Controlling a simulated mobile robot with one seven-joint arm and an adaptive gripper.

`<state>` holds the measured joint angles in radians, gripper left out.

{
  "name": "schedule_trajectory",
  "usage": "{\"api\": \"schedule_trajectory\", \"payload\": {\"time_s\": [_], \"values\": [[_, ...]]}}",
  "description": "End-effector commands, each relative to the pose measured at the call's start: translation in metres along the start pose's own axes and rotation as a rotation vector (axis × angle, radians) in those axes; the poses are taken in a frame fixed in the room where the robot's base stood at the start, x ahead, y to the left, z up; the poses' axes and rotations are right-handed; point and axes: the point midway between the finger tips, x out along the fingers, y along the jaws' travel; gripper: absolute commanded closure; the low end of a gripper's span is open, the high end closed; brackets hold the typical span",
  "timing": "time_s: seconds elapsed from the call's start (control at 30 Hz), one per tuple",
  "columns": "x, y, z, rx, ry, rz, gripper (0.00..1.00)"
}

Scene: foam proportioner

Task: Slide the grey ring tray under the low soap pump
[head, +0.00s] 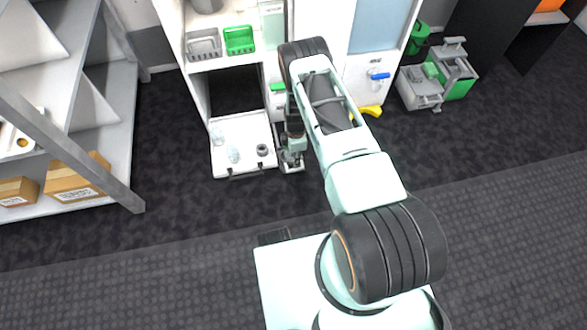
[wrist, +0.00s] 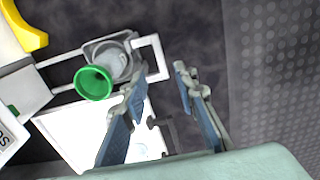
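A grey square tray with a round ring (wrist: 112,58) shows in the wrist view, in a pale frame that sticks out from the white cabinet. Its front end (head: 291,164) shows in the head view below my gripper. A green funnel-shaped part (wrist: 93,82) overlaps the tray's lower left edge in the wrist view; I cannot tell its height above it. I cannot make out a soap pump for certain. My gripper (wrist: 156,82) is open, with nothing between its fingers, to the right of the tray there. In the head view my gripper (head: 292,143) is partly hidden by my arm.
A white pulled-out panel (head: 222,152) with dark handles, clear vessels (head: 233,155) and a small dark ring (head: 262,150) lies left of my gripper. A yellow part (head: 367,112) is to the right. Shelving (head: 130,190) stands left. Dark carpet in front is clear.

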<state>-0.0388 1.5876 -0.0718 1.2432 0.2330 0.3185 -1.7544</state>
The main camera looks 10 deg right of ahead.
Motion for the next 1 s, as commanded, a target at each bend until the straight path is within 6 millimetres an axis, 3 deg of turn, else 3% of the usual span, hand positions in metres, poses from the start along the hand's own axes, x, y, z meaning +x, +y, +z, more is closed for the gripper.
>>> {"api": "schedule_trajectory", "payload": {"time_s": [0.03,0.2,0.4,0.83,1.0], "values": [[0.015,-0.002,0.000,-0.001,-0.001,-0.002,0.73],[0.049,-0.001,0.000,0.000,-0.001,-0.002,0.73],[0.075,-0.001,0.000,0.000,-0.001,-0.001,0.73],[0.083,0.000,0.000,0.001,0.000,0.000,0.73],[0.083,0.000,0.000,0.001,0.000,0.000,0.91]]}}
